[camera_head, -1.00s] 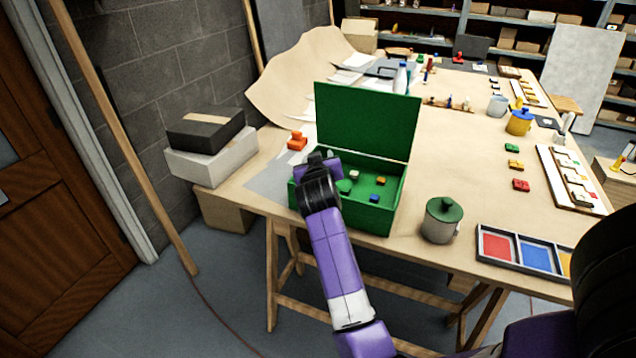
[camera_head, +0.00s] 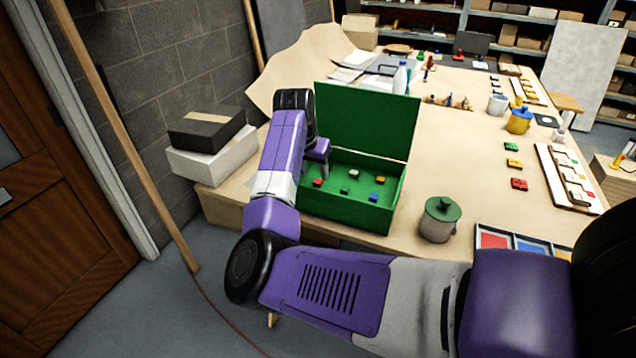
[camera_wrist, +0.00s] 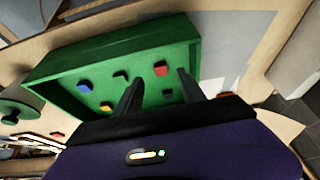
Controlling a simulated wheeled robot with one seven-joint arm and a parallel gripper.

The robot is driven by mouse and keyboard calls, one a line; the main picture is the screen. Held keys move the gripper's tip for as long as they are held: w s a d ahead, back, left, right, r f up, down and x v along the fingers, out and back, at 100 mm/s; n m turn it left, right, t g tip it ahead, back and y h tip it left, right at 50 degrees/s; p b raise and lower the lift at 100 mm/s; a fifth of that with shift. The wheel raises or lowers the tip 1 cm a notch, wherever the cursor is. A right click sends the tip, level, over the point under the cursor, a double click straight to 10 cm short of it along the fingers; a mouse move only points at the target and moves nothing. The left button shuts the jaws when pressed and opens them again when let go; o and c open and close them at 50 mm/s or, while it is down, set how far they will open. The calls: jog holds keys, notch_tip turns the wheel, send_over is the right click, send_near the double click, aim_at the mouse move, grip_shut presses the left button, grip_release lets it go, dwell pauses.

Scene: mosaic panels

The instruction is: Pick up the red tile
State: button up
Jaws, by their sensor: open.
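A small red tile (camera_head: 318,183) lies on the floor of the open green box (camera_head: 346,210), near its left end. In the wrist view the red tile (camera_wrist: 161,68) shows between and just beyond my fingertips. My gripper (camera_wrist: 160,75) is open and empty, its two dark fingers apart over the box. In the head view my gripper (camera_head: 324,168) is at the box's left end, above the red tile, and my arm partly hides it. Whether the fingers touch anything is unclear.
A lidded pot (camera_head: 440,220) stands to the right. Another red tile (camera_head: 519,184) lies farther right on the table.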

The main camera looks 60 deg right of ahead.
aim_at(318, 181)
jog(key=shift+d+p+x, duration=0.2)
jog(key=shift+p+x, duration=0.5)
jog(key=shift+x, duration=2.05)
jog(key=shift+r, duration=0.15)
grip_shut()
